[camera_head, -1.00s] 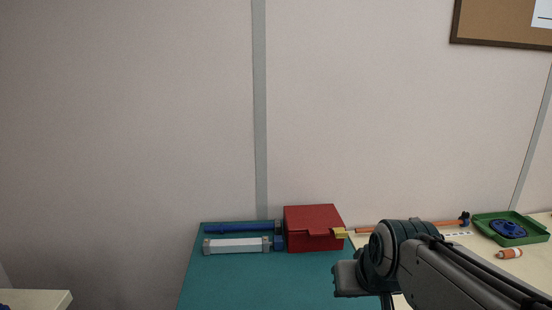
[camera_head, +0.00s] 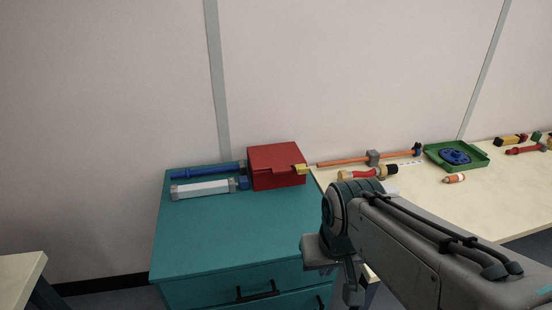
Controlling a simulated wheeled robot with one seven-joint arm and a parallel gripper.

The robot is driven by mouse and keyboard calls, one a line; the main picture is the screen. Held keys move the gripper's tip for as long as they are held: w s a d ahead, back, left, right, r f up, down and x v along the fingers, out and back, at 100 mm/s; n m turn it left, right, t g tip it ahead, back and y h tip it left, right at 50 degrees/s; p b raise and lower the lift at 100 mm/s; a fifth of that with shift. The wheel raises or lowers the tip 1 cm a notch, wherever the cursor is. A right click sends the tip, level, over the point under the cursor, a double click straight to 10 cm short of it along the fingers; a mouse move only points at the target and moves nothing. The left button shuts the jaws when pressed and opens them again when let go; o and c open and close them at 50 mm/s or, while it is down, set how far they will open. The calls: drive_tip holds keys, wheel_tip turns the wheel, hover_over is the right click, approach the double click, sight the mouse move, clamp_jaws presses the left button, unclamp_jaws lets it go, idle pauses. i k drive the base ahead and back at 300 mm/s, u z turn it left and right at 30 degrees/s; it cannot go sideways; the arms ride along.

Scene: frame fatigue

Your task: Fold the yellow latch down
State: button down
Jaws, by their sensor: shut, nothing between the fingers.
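The small yellow latch (camera_head: 302,169) is at the right front corner of a closed red box (camera_head: 275,167). It sticks out to the right; its exact angle is too small to tell. The box sits on the back right of a teal drawer cabinet (camera_head: 235,225). My gripper (camera_head: 353,294) hangs pointing down in front of the cabinet's right side, lower in the picture than the latch and apart from it. It is shut and empty. My arm comes in from the lower right and hides part of the table edge.
A blue cylinder (camera_head: 207,170) and a white bar (camera_head: 203,188) lie left of the box. The pale table (camera_head: 490,195) on the right holds an orange rod (camera_head: 345,161), a red-and-yellow tool (camera_head: 362,174) and a green tray (camera_head: 455,155). The cabinet top's front is clear.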

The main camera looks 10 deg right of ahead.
sight(301, 169)
drive_tip(key=k, duration=0.6)
drive_tip(key=z, duration=0.6)
drive_tip(key=i, duration=1.25)
drive_tip(key=u, duration=0.75)
